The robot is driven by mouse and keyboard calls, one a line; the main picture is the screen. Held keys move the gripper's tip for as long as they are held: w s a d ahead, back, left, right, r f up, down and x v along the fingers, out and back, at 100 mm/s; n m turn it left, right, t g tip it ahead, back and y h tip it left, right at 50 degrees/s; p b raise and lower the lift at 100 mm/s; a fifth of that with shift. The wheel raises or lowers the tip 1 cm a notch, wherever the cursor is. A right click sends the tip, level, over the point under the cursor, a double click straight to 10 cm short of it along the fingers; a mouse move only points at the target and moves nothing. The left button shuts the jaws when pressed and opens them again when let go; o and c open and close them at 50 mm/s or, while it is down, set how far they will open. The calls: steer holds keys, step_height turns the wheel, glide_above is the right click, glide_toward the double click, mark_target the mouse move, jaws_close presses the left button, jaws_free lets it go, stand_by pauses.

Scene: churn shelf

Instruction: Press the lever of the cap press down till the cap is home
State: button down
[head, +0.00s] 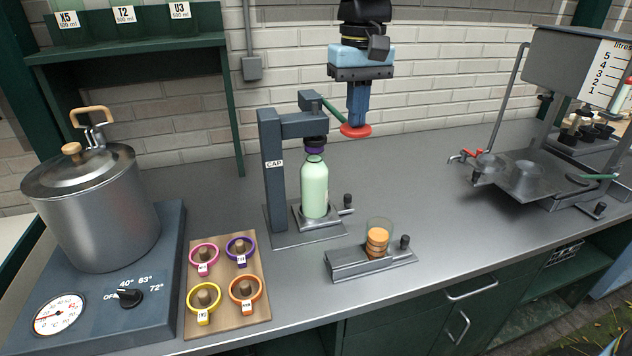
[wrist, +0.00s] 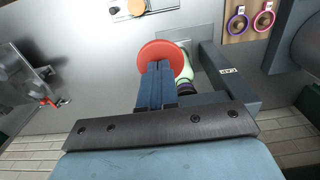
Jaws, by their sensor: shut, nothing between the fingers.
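The cap press (head: 272,170) is a dark blue-grey stand marked CAP on the counter. Its green lever (head: 335,112) slopes down to the right and ends in a round red knob (head: 356,131). A pale green bottle (head: 315,188) stands upright under the press head, with a purple cap (head: 314,150) at its neck. My gripper (head: 357,122) is shut and empty, pointing down with its fingertips at the red knob. In the wrist view the red knob (wrist: 165,58) lies just beyond the fingertips; I cannot tell whether they touch. The bottle is partly hidden there.
A steel pot (head: 95,215) on a heater stands left. A wooden board (head: 225,305) holds coloured tagged rings. A small holder (head: 372,262) with orange caps is in front of the press. A litre-marked tank and tray (head: 520,180) stand right. The counter between is clear.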

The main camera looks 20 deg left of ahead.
steer(key=shift+f, duration=0.15)
steer(key=shift+s+f, duration=0.1)
steer(key=shift+f, duration=1.2)
steer(key=shift+d, duration=0.1)
stand_by(0.4)
